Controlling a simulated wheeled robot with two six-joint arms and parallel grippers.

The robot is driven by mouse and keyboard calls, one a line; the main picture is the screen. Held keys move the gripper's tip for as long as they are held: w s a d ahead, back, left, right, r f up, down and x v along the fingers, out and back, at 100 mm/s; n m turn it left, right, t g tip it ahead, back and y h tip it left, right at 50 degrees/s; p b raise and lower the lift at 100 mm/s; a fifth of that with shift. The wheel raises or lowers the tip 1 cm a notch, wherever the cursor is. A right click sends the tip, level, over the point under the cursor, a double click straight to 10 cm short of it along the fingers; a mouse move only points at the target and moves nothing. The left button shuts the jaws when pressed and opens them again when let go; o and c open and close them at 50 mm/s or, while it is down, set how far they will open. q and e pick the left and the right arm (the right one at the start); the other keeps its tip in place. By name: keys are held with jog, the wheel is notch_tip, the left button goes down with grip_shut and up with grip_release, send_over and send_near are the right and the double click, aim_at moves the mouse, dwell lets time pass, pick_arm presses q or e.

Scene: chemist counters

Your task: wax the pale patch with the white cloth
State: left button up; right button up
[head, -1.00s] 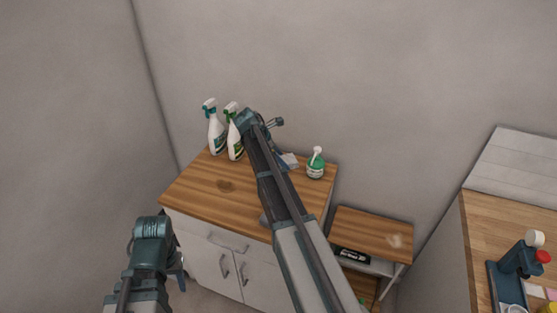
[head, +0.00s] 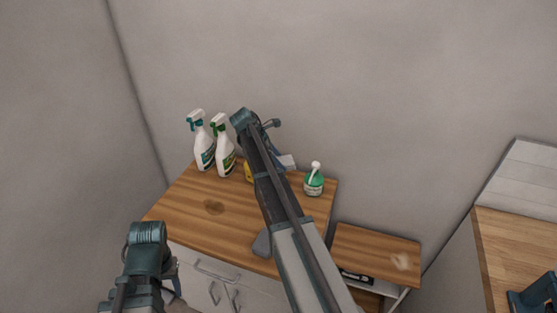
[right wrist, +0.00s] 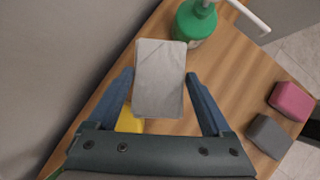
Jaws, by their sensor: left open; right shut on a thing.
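The white cloth (right wrist: 158,82) is a pale, flat rectangular pad between the fingers of my right gripper (right wrist: 160,76), which is shut on it. In the head view the cloth (head: 288,162) shows at the end of my right arm, over the back of the wooden counter, left of the green pump bottle. The pale patch (head: 401,262) is a whitish smear on the lower wooden side table (head: 375,243), right of the counter and apart from the cloth. My left gripper (head: 172,278) is open and empty in front of the counter's left front edge, partly hidden by its own wrist.
Two white spray bottles (head: 203,145) stand at the counter's back left. The green pump bottle (head: 314,184) is at its back right. A yellow thing (right wrist: 129,121), a pink block (right wrist: 291,101) and a grey block (right wrist: 268,136) are on the counter (head: 185,215), which bears a dark stain (head: 214,207).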

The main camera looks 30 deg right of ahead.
jog(key=shift+w+f, duration=0.1)
jog(key=shift+f, duration=0.05)
notch_tip(320, 180, down, 6)
jog(key=b, duration=0.6)
jog(key=shift+f+b, duration=0.45)
jog(key=shift+b, duration=0.1)
dwell(2.2)
jog(key=shift+r, duration=0.15)
notch_tip(320, 180, up, 7)
jog(key=p, duration=0.7)
dwell(0.4)
